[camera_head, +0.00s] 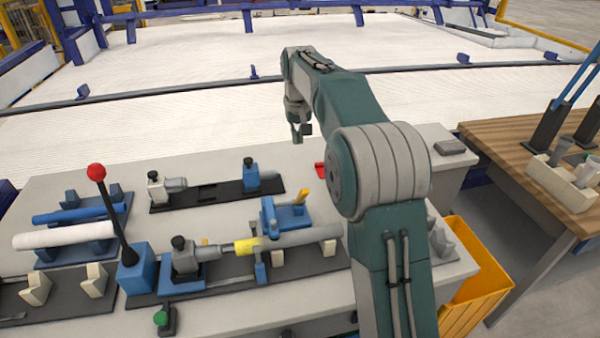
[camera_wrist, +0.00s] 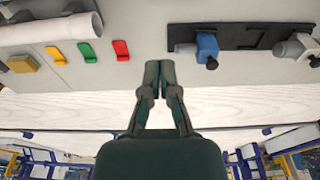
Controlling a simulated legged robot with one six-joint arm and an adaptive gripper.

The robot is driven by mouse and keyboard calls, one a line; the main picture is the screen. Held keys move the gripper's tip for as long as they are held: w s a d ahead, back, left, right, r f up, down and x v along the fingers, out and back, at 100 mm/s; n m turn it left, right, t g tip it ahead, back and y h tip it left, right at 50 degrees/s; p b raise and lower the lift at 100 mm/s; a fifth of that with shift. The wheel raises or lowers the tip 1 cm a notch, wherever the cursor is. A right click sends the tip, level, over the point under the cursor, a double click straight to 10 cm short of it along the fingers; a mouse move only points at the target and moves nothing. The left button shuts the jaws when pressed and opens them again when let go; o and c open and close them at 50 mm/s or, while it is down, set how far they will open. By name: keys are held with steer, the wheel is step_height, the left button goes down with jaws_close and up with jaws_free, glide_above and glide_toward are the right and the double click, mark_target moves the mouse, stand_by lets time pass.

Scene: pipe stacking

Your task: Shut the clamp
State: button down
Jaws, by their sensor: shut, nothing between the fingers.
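A blue clamp (camera_head: 285,217) with a yellow handle (camera_head: 302,197) stands on the workbench over a grey pipe (camera_head: 305,237). The handle sticks up at a tilt. A yellow band (camera_head: 247,246) is near the pipe's left end, beside a grey fitting. I cannot tell whether the clamp grips the pipe. My gripper (camera_head: 301,133) is above the far edge of the bench, well behind and above the clamp. In the wrist view my gripper (camera_wrist: 161,75) has its fingers together with nothing between them. The clamp is not clearly visible in that view.
A tall lever with a red knob (camera_head: 97,171) rises from a blue block left of the clamp. A black fixture (camera_head: 225,193) lies behind it. White and blue pipes (camera_head: 65,236) rest at left. A red piece (camera_wrist: 121,50) and a green piece (camera_wrist: 86,54) lie on the bench.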

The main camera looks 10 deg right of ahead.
mark_target(301, 197)
steer(key=shift+s+f, duration=0.45)
steer(key=shift+f, duration=1.1)
steer(key=shift+s+f, duration=0.5)
steer(key=shift+f, duration=1.1)
steer(key=shift+s+f, duration=0.45)
steer(key=shift+f, duration=1.1)
steer(key=shift+s, duration=0.1)
